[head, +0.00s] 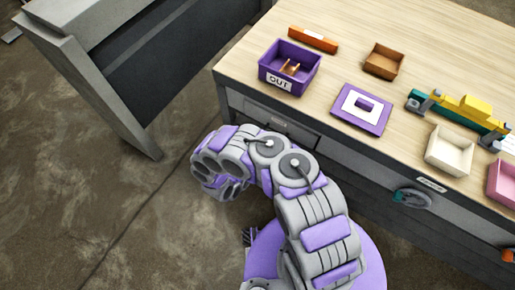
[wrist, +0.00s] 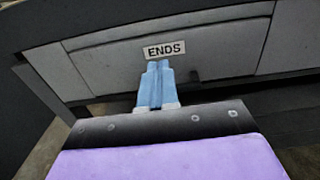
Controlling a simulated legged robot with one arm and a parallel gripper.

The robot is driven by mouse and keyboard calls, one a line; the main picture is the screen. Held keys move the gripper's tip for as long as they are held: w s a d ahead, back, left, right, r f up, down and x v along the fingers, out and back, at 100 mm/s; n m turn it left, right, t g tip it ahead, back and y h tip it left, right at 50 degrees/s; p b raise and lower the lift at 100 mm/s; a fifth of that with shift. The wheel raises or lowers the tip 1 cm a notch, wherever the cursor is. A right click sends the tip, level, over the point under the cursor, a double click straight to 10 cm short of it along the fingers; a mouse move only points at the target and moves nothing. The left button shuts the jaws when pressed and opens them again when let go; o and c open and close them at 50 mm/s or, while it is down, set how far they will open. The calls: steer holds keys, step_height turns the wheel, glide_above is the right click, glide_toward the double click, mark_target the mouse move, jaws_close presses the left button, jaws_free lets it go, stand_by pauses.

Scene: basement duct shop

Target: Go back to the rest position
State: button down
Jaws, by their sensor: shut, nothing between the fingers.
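My gripper (wrist: 157,82) shows in the wrist view as two blue fingers pressed together, with nothing between them. It points toward a grey drawer front (wrist: 215,50) that carries a label reading "ENDS" (wrist: 164,50). The drawer looks closed. In the head view my arm is folded low in front of the workbench, to the left of its front face, and the fingers are hidden there.
The wooden benchtop (head: 240,62) holds a purple "OUT" bin (head: 289,68) with small pieces inside, an orange bar (head: 313,39), a brown tray (head: 383,61), a purple plate (head: 361,109), a cream bin (head: 450,150) and a pink bin (head: 502,182). A grey cabinet (head: 95,70) stands left; floor between is clear.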

steer(key=v, duration=0.5)
steer(key=shift+s+d+p, duration=0.1)
steer(key=shift+d+p, duration=0.1)
steer(key=shift+p, duration=0.2)
